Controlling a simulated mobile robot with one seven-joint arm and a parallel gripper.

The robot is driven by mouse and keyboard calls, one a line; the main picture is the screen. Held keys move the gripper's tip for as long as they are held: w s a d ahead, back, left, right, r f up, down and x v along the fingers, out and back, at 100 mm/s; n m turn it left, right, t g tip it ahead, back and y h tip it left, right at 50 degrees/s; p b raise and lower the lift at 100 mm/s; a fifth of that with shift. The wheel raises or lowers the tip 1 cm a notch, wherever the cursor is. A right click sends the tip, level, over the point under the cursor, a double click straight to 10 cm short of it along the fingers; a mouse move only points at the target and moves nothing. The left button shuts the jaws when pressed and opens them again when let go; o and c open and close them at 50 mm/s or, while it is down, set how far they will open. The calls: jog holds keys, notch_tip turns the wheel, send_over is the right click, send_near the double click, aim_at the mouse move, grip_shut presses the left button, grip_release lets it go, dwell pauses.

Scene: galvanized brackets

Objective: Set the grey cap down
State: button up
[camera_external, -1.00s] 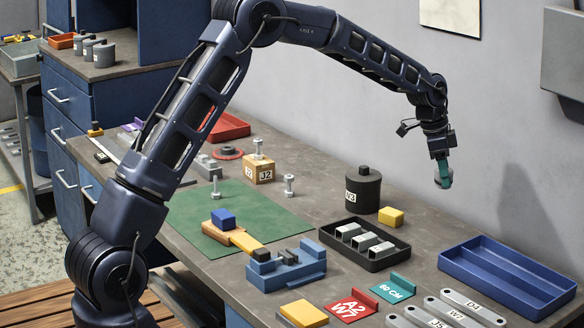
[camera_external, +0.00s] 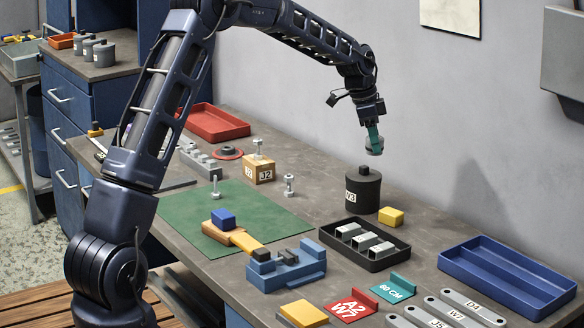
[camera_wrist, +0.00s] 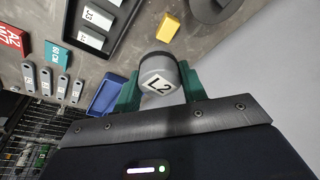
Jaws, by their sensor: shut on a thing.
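My gripper (camera_external: 373,138) is shut on the grey cap (camera_external: 374,151) and holds it in the air above the back of the workbench, over the dark grey canister (camera_external: 363,190) marked with a "3". The cap touches nothing but the fingers.
A yellow block (camera_external: 391,216) stands right of the canister. A black tray (camera_external: 375,252) with grey brackets lies in front, and a blue tray (camera_external: 480,258) lies at right. A green mat (camera_external: 270,225) with blocks lies left. Bare bench lies between the mat and the canister.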

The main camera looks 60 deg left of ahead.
jog(key=s+a+n, duration=0.1)
jog(key=s+a, duration=0.8)
jog(key=a, duration=0.4)
jog(key=s+a+n, duration=0.1)
jog(key=s+a, duration=0.9)
jog(key=a, duration=0.3)
jog(key=shift+t, duration=0.3)
jog(key=f, duration=1.9)
jog(key=shift+w+f, duration=0.25)
jog(key=shift+f, duration=0.15)
jog(key=o, duration=1)
jog(key=shift+f, duration=0.1)
jog(key=v, duration=1.2)
jog(key=shift+w+d+r, duration=0.1)
jog(key=shift+d+r, duration=0.1)
